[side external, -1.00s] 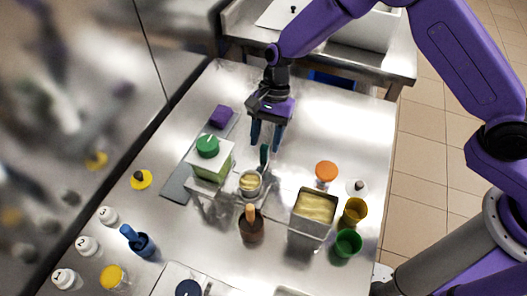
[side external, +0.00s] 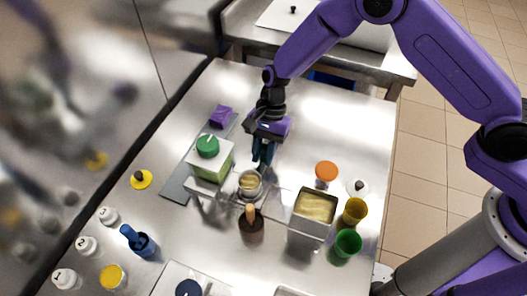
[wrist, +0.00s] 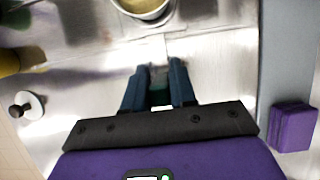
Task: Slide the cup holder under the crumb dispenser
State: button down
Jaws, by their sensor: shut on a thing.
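My gripper (side external: 263,160) is lowered behind the small cup (side external: 250,184) and shut on the green handle (wrist: 160,96) of the cup holder. The handle shows between the two blue fingers (wrist: 158,75) in the wrist view and is mostly hidden by them in the side view. The cup, with pale yellow contents, stands on the cup holder (side external: 267,197); its rim also shows at the top of the wrist view. The crumb dispenser (side external: 211,163), a pale box with a green knob, stands on a metal stand left of the cup, which is beside it.
A brown pot (side external: 251,230) with a wooden handle stands in front of the cup. A metal bin (side external: 309,232) with yellow contents is to the right, near an orange-lidded jar (side external: 326,172). A purple block (side external: 221,116) lies behind the dispenser. The table's back right is clear.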

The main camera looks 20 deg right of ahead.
jog(key=w+a, duration=0.5)
jog(key=shift+w+a, duration=0.3)
jog(key=shift+w, duration=0.05)
dwell(0.3)
jog(key=c, duration=1)
grip_release()
jog(key=shift+a, duration=0.1)
jog(key=v, duration=1.7)
jog(key=shift+r, duration=0.25)
